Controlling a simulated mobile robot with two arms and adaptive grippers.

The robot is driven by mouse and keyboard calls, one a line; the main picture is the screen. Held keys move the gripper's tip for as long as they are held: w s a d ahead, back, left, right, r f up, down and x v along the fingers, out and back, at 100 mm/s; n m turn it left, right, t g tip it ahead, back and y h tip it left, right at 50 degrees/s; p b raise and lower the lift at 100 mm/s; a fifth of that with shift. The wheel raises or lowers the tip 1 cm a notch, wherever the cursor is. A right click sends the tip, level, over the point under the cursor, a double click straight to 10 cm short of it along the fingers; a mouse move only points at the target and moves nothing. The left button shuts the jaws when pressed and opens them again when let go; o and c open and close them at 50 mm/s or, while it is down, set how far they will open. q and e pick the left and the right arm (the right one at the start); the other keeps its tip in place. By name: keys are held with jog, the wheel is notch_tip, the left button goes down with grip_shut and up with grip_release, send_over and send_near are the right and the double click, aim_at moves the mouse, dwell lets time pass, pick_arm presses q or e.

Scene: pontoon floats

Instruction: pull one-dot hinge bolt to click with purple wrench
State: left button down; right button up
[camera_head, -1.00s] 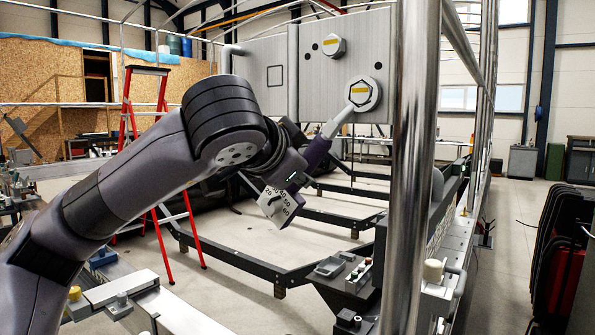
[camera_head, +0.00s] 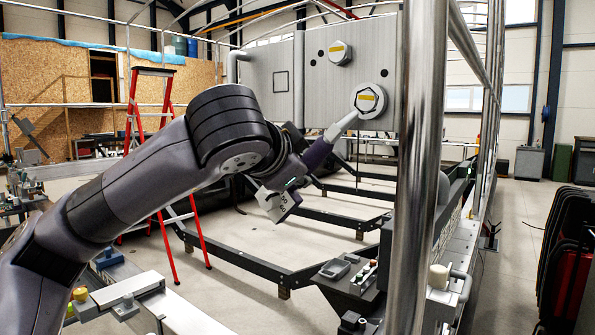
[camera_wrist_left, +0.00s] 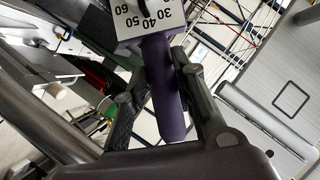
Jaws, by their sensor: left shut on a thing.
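The purple wrench (camera_head: 317,155) has a purple handle, a silver shaft and a white numbered dial (camera_head: 277,203) at its lower end. Its head is at the lower hinge bolt (camera_head: 369,99), a hex head with a yellow stripe on a round washer; one dark dot is beside it on the grey panel. The upper bolt (camera_head: 339,53) has two dots beside it. My left gripper (camera_head: 304,163) is shut around the purple handle. In the left wrist view its two fingers (camera_wrist_left: 163,85) flank the handle, with the dial above. My right gripper is not in view.
A thick shiny upright post (camera_head: 418,170) stands just right of the bolt and partly covers the panel's right side. A dark frame (camera_head: 270,265) lies low below the wrench. A red ladder (camera_head: 130,150) stands behind my left arm.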

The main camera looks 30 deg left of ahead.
pick_arm(q)
jog(key=shift+a+r, duration=0.25)
jog(key=shift+r, duration=0.1)
dwell(0.3)
jog(key=shift+a+r+m+t+y+p, duration=0.3)
jog(key=shift+a+r+m+p, duration=0.1)
jog(key=shift+m+p, duration=0.15)
jog(key=shift+w+r, duration=0.1)
jog(key=shift+r, duration=0.05)
dwell(0.3)
jog(key=shift+a+r+m+p, duration=0.25)
jog(key=shift+a+r+p, duration=0.2)
jog(key=shift+p, duration=1.1)
jog(key=shift+y, duration=0.3)
jog(key=shift+a+r+m+t+p, duration=0.35)
jog(key=shift+r+p, duration=0.2)
jog(key=shift+p, duration=0.75)
jog(key=shift+w+d, duration=0.1)
